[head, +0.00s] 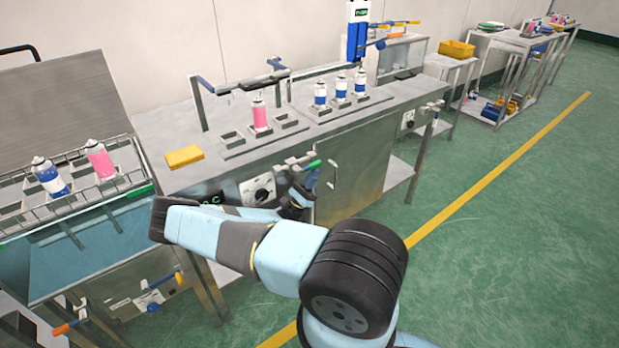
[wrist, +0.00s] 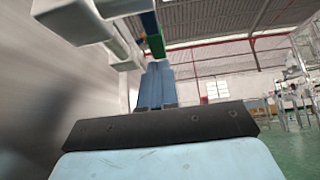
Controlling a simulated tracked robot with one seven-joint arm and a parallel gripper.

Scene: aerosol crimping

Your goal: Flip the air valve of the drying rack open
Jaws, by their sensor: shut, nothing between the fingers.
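On the bench front, a pale pipe (head: 291,160) carries a valve with a green-ended lever (head: 313,165). In the wrist view the same green-ended lever (wrist: 155,45) with a blue part hangs from the pale pipework (wrist: 70,22). My gripper's fingers (wrist: 157,70) are shut and empty, just below the lever's green end. Whether they touch it is unclear. In the head view my gripper (head: 298,199) is partly hidden by my arm.
A round dial (head: 258,190) is on the bench front left of the valve. A yellow block (head: 185,156) lies on the bench top. A wire rack with cans (head: 48,176) stands at left. Green floor with a yellow line (head: 500,168) is clear at right.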

